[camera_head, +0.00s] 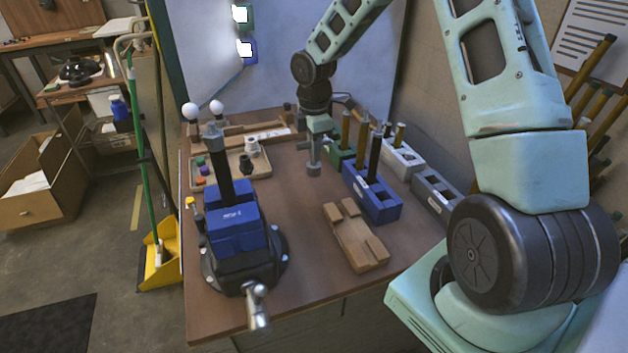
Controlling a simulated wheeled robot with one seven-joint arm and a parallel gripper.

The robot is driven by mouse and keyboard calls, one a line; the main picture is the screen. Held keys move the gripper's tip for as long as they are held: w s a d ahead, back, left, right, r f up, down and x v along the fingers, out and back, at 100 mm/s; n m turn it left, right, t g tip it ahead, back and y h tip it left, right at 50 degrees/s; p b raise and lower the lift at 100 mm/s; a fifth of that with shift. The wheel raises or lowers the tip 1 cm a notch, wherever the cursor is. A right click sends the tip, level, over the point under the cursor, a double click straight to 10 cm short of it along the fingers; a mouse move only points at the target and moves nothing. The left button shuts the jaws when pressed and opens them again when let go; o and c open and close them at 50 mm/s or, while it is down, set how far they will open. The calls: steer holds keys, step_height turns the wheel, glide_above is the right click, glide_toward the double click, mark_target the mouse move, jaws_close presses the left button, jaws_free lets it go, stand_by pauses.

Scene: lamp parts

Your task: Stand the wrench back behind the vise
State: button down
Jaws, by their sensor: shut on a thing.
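The vise (236,230) is blue with a dark round base and a grey handle at its front, bolted at the left front of the table. A dark upright tool with a grey head (213,150) rises at the vise; whether it stands in the jaws or behind them is unclear. My gripper (318,128) is right of and beyond the vise, pointing down. It is shut on a grey tool (314,160) hanging below it, which seems to be the wrench. The hold itself is small and partly hidden by the gripper.
A blue block (373,204) with upright tools, a green block (343,153) and grey blocks (437,192) stand at right. A wooden fixture (354,237) lies in front. The mid-table is clear.

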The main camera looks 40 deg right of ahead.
mark_target(314, 164)
steer(key=shift+f, duration=3.4)
steer(key=shift+f, duration=0.15)
steer(key=c, duration=1.3)
jaws_free()
steer(key=shift+c, duration=0.2)
step_height(314, 164, up, 12)
steer(key=shift+r, duration=0.15)
steer(key=shift+a, duration=0.1)
